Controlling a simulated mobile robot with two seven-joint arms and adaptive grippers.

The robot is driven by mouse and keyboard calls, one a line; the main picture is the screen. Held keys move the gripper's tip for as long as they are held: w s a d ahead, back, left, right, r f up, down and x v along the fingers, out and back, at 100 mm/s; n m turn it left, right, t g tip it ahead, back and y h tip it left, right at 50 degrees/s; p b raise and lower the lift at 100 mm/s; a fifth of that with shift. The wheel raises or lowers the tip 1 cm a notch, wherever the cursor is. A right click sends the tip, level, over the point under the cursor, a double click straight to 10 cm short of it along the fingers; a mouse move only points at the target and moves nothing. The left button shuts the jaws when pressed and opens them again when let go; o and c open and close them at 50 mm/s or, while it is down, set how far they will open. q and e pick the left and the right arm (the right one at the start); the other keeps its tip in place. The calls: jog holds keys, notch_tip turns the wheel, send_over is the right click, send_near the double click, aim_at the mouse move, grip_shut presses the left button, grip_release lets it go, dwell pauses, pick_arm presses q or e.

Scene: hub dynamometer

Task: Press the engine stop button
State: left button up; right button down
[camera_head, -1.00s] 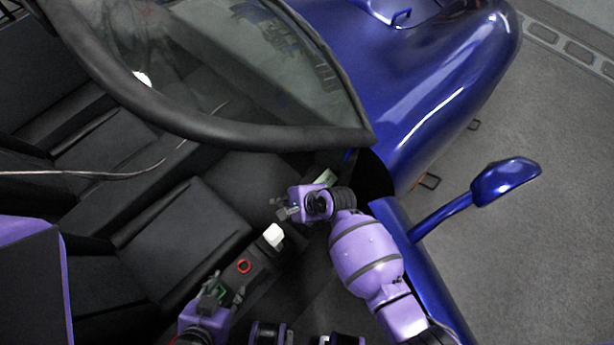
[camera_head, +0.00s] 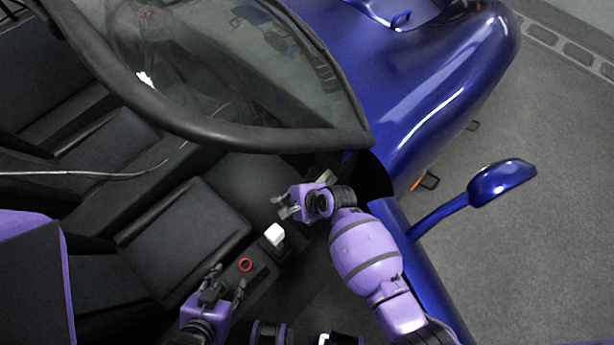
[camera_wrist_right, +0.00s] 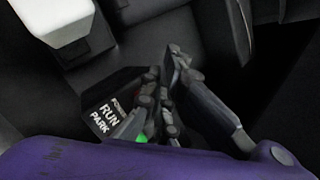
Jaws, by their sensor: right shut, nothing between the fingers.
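A round button with a red ring (camera_head: 245,265) sits on the dark console (camera_head: 258,282) in the head view; no lettering on it is legible. My left gripper (camera_head: 225,284) is just below it in the picture, fingers spread, with nothing visible held. My right gripper (camera_head: 281,208) is up and right of the button, beyond the white block (camera_head: 274,234). In the right wrist view my right gripper (camera_wrist_right: 170,65) is shut and empty. A dark panel (camera_wrist_right: 108,117) marked RUN and PARK shows left of its fingers, with a green patch (camera_wrist_right: 141,138) partly hidden.
The white block also stands at top left in the right wrist view (camera_wrist_right: 50,20). Dark seats (camera_head: 185,240) lie left of the console. The windscreen rim (camera_head: 240,133), blue bonnet (camera_head: 420,80) and mirror (camera_head: 503,183) bound the space above and right.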

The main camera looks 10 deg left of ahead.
pick_arm(q)
jog(key=w+r+t+p, duration=0.1)
jog(key=w+r+p, duration=0.3)
jog(key=r, duration=0.3)
jog(key=shift+r+p, duration=0.15)
jog(key=shift+p, duration=0.35)
pick_arm(e)
notch_tip(320, 180, up, 6)
jog(key=shift+f, duration=0.1)
pick_arm(q)
jog(key=shift+w, duration=0.1)
jog(key=shift+s+a, duration=0.1)
jog(key=shift+s, duration=0.25)
pick_arm(e)
jog(key=shift+s, duration=0.1)
